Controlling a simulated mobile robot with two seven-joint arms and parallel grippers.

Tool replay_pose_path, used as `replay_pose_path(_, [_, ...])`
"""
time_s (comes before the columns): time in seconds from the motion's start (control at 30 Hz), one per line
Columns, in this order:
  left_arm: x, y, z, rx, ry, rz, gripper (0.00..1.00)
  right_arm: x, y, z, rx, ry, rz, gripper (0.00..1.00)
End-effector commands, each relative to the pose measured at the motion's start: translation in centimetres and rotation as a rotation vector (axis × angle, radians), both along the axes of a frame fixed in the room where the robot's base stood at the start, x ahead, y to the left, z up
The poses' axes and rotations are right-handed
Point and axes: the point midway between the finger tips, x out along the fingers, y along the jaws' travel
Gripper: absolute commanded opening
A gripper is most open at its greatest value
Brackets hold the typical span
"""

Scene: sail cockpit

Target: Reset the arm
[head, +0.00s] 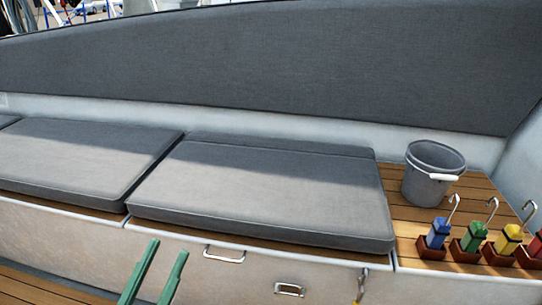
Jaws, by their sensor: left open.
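My left gripper (155,273) shows at the bottom of the head view, left of centre. Its two green fingers point up and stand apart with nothing between them. They are in front of the pale bench front, below the seat cushions. The rest of the left arm is out of the frame. My right gripper is not in view.
Grey cushions (262,190) lie on the bench. On the wooden top at right stand a grey bucket (428,184) and several coloured bottles with hooks, including a blue one (438,233), in brown holders. Metal handles (224,256) stick out from the bench front.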

Motion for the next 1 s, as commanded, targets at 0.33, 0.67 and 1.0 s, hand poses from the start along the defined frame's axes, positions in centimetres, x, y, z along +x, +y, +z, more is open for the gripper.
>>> replay_pose_path(0.33, [2.2,2.1,-7.4,0.004,0.639,0.115,0.41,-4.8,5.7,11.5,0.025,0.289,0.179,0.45])
replay_pose_path(0.67, [-4.1,3.1,-15.0,0.006,1.164,0.182,0.41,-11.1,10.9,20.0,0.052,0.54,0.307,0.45])
replay_pose_path(1.0, [-6.8,3.2,-17.3,0.006,1.302,0.195,0.41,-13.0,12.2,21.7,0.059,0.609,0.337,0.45])
